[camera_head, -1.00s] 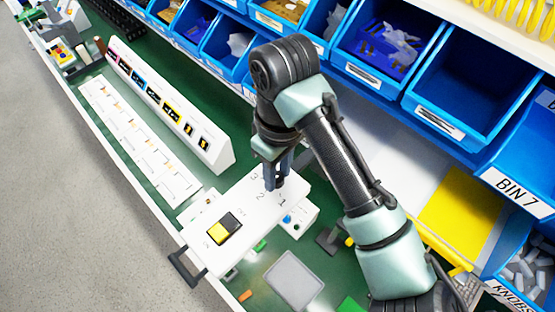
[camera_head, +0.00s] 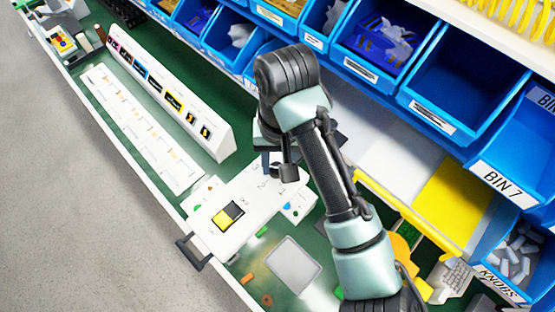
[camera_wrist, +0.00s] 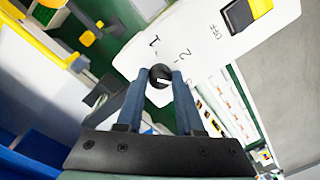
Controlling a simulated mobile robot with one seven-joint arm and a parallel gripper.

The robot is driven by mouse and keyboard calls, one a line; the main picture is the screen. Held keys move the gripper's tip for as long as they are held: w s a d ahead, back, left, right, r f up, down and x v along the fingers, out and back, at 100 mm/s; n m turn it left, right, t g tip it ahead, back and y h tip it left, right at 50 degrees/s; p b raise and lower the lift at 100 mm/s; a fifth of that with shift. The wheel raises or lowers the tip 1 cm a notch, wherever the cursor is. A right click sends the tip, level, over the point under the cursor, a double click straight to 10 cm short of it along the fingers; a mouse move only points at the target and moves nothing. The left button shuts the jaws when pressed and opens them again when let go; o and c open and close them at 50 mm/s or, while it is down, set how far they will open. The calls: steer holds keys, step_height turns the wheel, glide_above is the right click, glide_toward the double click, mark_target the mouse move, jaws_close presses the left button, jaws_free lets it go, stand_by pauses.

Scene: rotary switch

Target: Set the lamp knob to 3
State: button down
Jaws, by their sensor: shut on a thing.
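The white lamp panel (camera_head: 222,232) lies on the green bench, with a yellow and black rocker switch (camera_head: 230,212) near its front. The marks OFF, 1 and 2 are readable on it. The black round knob (camera_wrist: 160,76) has a white pointer line, which lies roughly level in the wrist view. I cannot tell for sure which mark it points at. My gripper (camera_wrist: 158,82) has its two blue-grey fingers on either side of the knob and is shut on it.
A long white labelled rack (camera_head: 165,90) stands to the left of the panel. Blue bins (camera_head: 440,90) line the back. A grey tray (camera_head: 294,264) and small loose parts lie to the right. A black handle (camera_head: 190,250) sticks out at the panel's front.

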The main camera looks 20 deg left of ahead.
steer(key=shift+r+m, duration=0.1)
steer(key=shift+m, duration=0.5)
steer(key=c, duration=0.5)
jaws_free()
steer(key=shift+c, duration=0.2)
step_height(320, 180, up, 13)
steer(key=b, duration=0.1)
steer(key=shift+d, duration=0.25)
steer(key=shift+w, duration=0.1)
